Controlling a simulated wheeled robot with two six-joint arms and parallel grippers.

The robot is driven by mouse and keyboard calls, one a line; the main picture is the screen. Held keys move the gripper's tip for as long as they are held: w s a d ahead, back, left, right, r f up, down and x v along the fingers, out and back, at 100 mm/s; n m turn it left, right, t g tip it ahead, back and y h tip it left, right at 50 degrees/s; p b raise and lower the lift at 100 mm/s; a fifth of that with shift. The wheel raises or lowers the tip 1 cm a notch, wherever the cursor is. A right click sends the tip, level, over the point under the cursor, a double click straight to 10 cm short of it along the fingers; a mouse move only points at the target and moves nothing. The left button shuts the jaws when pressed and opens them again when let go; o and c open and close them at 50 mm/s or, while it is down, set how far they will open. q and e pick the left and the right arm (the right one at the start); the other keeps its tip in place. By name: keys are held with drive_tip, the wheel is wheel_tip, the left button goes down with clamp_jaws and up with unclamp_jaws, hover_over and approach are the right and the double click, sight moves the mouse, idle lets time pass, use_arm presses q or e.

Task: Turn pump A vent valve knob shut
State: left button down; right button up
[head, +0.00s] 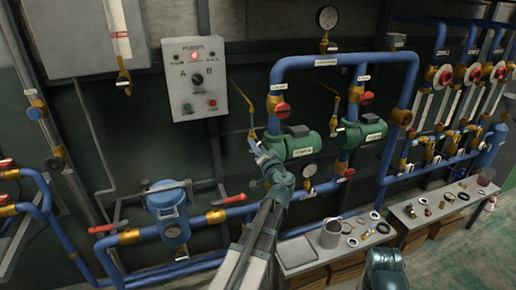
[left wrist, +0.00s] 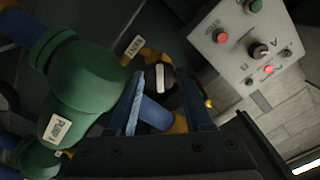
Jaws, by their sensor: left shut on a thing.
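The green pump A (head: 300,143) is the left of two green pumps on the blue pipework. It fills the left of the left wrist view (left wrist: 90,75), with a label on its body. My left gripper (head: 256,148) reaches to the pump's left side, by a brass fitting. In the left wrist view its two fingers (left wrist: 161,84) stand on either side of the dark vent valve knob (left wrist: 160,78), which has a white bar across its face. The gripper is shut on this knob. A "VENT" tag (left wrist: 133,46) is beside it. The knob is hidden by the gripper in the head view. My right gripper is not in view.
A grey control box (head: 195,80) with a lit red lamp is on the wall, left of the pumps. A second green pump (head: 362,133) is to the right. A bench (head: 296,252) with a metal mug and small parts stands below.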

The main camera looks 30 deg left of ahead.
use_arm(q)
drive_tip(key=m, duration=0.4)
idle(0.3)
drive_tip(key=m, duration=0.3)
drive_tip(key=shift+c, duration=2.1)
unclamp_jaws()
drive_tip(key=shift+m, duration=0.4)
drive_tip(key=shift+d, duration=0.1)
